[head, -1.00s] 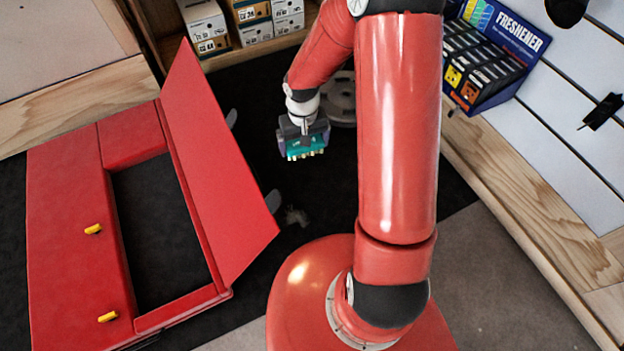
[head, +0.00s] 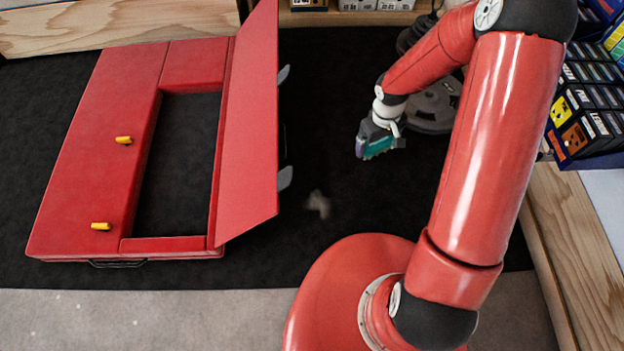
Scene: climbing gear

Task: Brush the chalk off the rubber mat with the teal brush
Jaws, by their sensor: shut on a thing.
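The black rubber mat (head: 330,75) covers the floor. A small pale, blurred chalk patch (head: 318,204) lies on it, right of the red case. My gripper (head: 380,138) is shut on the teal brush (head: 377,149) and holds it to the upper right of the chalk. The brush head faces down; its bristle tips are hard to make out. I cannot tell whether they touch the mat, but they are apart from the chalk.
A red case (head: 95,180) with a raised flap (head: 250,130) and yellow catches stands left of the chalk. Grey round discs (head: 436,108) lie behind my gripper. A rack of small boxes (head: 590,115) is at the right. The mat around the chalk is clear.

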